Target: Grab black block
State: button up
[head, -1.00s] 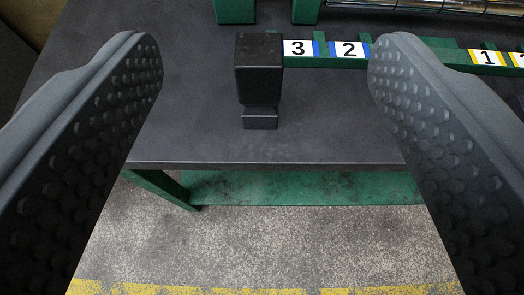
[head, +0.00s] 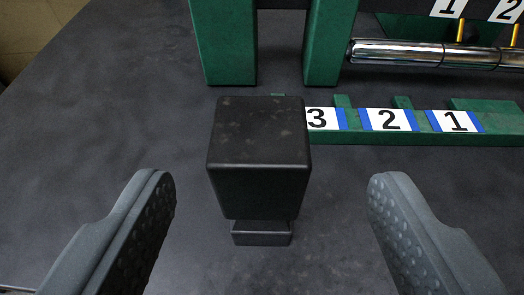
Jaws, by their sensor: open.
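The black block (head: 258,155) stands upright on the dark table, with a wide upper part on a narrower foot (head: 262,233). My gripper (head: 268,185) is open, its two grey, studded fingers wide apart at the left and right of the picture. The block lies between the two fingers' lines, at about the middle, with clear gaps on both sides. Neither finger appears to touch it. How deep the fingertips reach relative to the block is hard to tell.
Behind the block stand two green posts (head: 225,42). A green rail (head: 415,136) with labels 3, 2 and 1 lies close to the block's right rear. A chrome cylinder (head: 400,52) lies at the back right. The dark tabletop (head: 90,130) is clear on the left.

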aim_at(257, 165)
jog(key=shift+a+b+x, duration=0.15)
jog(key=shift+b+x, duration=0.3)
jog(key=shift+x, duration=0.85)
jog(key=shift+a+b+x, duration=0.1)
jog(key=shift+b+x, duration=0.3)
jog(key=shift+x, duration=0.9)
jog(key=shift+w, duration=0.4)
grip_shut()
